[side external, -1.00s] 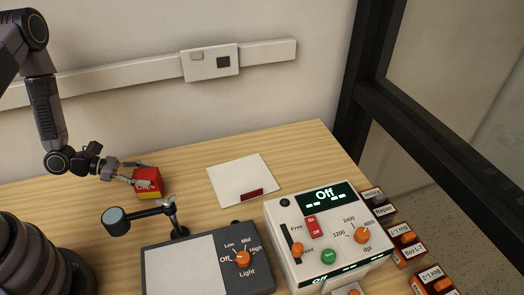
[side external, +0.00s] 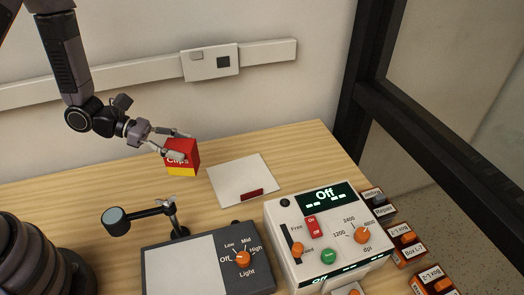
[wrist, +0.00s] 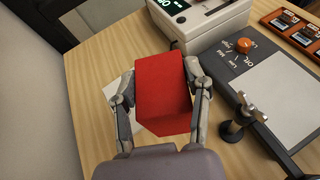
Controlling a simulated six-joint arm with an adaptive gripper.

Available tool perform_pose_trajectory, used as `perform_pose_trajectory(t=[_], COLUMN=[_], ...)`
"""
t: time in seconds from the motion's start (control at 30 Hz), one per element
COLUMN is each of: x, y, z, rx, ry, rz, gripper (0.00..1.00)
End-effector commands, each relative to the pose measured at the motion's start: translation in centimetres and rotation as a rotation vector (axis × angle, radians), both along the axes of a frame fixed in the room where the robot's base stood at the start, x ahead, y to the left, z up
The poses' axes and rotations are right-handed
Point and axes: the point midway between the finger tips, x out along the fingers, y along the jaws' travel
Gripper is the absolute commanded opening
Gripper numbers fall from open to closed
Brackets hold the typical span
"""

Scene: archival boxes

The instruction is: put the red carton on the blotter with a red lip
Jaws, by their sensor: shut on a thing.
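The red carton (side external: 182,155) has a yellow lower band and a "Clips" label. My gripper (side external: 170,145) is shut on it, with a finger on each side, and holds it raised, just left of the blotter in the side view. In the wrist view the carton (wrist: 163,88) sits between the two fingers of my gripper (wrist: 160,100). The white blotter (side external: 235,175) lies flat on the table, with a dark red lip (side external: 252,194) at its front edge. In the wrist view the carton hides most of the blotter (wrist: 110,93).
A clamp arm with a round head (side external: 115,220) stands in front of the carton. A light panel with an orange knob (side external: 243,259) and a white scanner box reading "Off" (side external: 322,235) stand at the front. Several labelled boxes (side external: 408,247) line the right. A wall runs behind.

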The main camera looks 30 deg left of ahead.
Motion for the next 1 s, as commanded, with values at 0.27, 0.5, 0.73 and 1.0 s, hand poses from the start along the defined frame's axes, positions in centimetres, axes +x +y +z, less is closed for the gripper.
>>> perform_pose_trajectory(t=[0.27, 0.5, 0.73, 1.0], x=[3.7, 9.2, 12.0, 13.1], y=[-2.8, -4.8, -5.9, -6.2], z=[-1.5, -4.7, -8.4, -11.0], rx=[-0.002, -0.003, -0.003, -0.003], ry=[-0.002, 0.0, -0.001, 0.004], rz=[-0.02, -0.019, -0.017, -0.016], gripper=[0.11, 0.11, 0.11, 0.11])
